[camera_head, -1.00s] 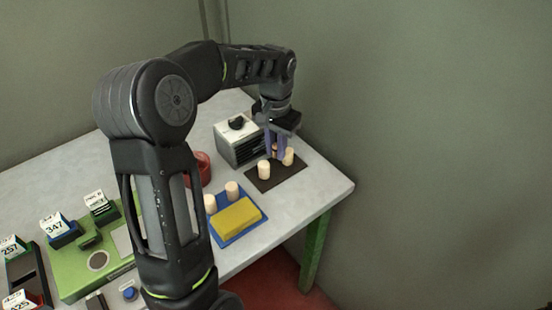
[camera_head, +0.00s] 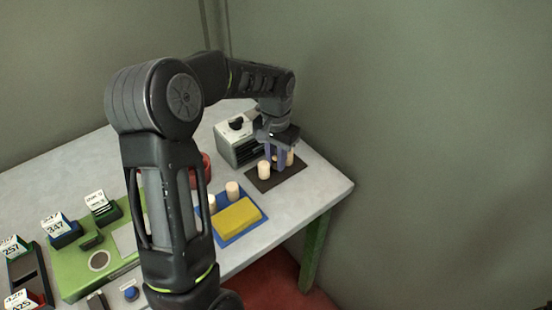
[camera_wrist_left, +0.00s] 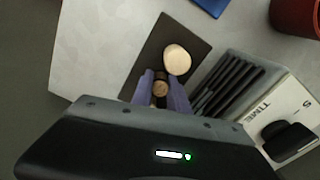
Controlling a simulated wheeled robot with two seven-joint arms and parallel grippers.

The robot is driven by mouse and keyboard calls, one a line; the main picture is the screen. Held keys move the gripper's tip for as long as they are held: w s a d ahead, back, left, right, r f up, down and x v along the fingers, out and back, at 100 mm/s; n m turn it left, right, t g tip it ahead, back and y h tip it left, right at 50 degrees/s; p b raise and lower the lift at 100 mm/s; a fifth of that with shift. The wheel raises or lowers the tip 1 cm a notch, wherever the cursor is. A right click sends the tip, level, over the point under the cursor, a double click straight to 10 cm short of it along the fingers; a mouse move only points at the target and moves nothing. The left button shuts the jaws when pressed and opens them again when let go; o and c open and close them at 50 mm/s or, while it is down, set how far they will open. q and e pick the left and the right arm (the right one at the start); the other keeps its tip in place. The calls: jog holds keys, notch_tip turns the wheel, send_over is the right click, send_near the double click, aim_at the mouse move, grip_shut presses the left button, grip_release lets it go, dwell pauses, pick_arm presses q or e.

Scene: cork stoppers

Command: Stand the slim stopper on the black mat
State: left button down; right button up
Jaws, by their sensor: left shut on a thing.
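The black mat (camera_head: 284,178) lies near the table's far right corner. It also shows in the wrist view (camera_wrist_left: 165,38). My left gripper (camera_head: 276,166) is over the mat, pointing down, its fingers shut on the slim stopper (camera_wrist_left: 160,89), which looks upright and brown with a darker band. The fingers mostly hide it in the head view, and I cannot tell whether its base touches the mat. A wider pale stopper (camera_head: 264,170) stands on the mat just left of the fingers. Another pale stopper (camera_head: 290,158) shows partly behind the fingers on the right.
A white-and-grey timer box (camera_head: 238,143) stands close behind the mat, left of the gripper. A red container (camera_head: 204,166) is farther left. Bare table lies in front of the black mat.

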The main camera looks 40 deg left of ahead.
pick_arm(q)
jog(key=c, duration=1.3)
grip_release()
jog(key=shift+f, duration=0.1)
jog(key=shift+r, duration=0.2)
notch_tip(320, 180, up, 12)
jog(key=shift+f, duration=0.1)
